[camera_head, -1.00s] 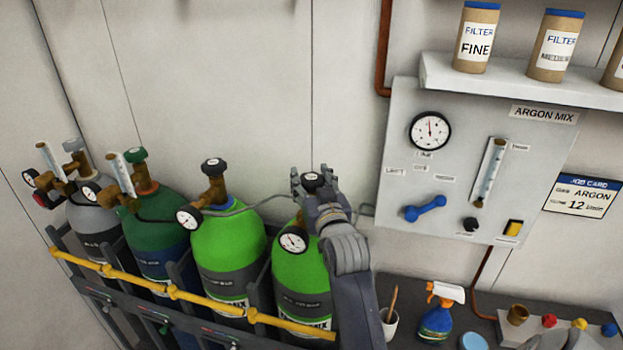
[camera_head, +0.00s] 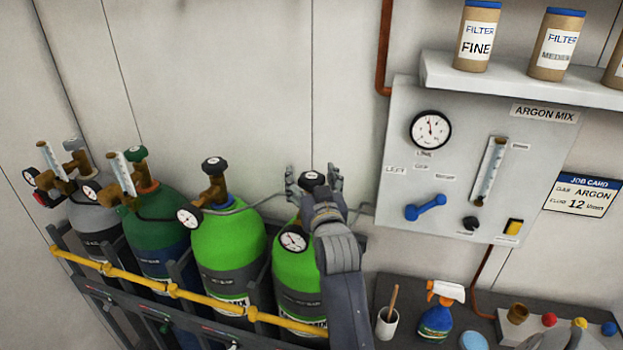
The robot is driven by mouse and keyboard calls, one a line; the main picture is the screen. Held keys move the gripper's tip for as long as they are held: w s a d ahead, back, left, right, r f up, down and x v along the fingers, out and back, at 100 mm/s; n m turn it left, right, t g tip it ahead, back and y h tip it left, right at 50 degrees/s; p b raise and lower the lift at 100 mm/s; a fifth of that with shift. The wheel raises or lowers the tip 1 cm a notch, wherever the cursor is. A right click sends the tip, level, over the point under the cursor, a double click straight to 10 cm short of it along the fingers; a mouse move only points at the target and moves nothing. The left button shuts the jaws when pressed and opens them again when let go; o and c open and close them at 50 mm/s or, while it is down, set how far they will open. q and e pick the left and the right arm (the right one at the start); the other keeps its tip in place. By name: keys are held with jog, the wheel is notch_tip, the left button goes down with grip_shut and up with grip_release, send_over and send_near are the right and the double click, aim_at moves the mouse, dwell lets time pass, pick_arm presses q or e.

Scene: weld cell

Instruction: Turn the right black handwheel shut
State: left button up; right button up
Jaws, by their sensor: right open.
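The right black handwheel (camera_head: 311,179) tops the valve of the right green cylinder (camera_head: 293,272). My right gripper (camera_head: 314,180) is open, with one finger on each side of this handwheel. Gaps show between the fingers and the wheel. The gripper's palm and wrist hide part of the valve below and the cylinder's right side. Another black handwheel (camera_head: 213,166) sits on the green cylinder to the left (camera_head: 228,247). My left gripper does not show.
A round gauge (camera_head: 293,240) is on the right cylinder's valve. A yellow bar (camera_head: 215,303) runs across the cylinder fronts. The argon panel (camera_head: 400,215) is right of my gripper. A cup (camera_head: 387,324) and spray bottle (camera_head: 437,318) stand on the bench.

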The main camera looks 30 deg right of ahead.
aim_at(311, 176)
jog(key=shift+r, duration=0.1)
notch_tip(311, 176, up, 10)
jog(key=shift+f, duration=0.1)
dwell(0.3)
dwell(0.4)
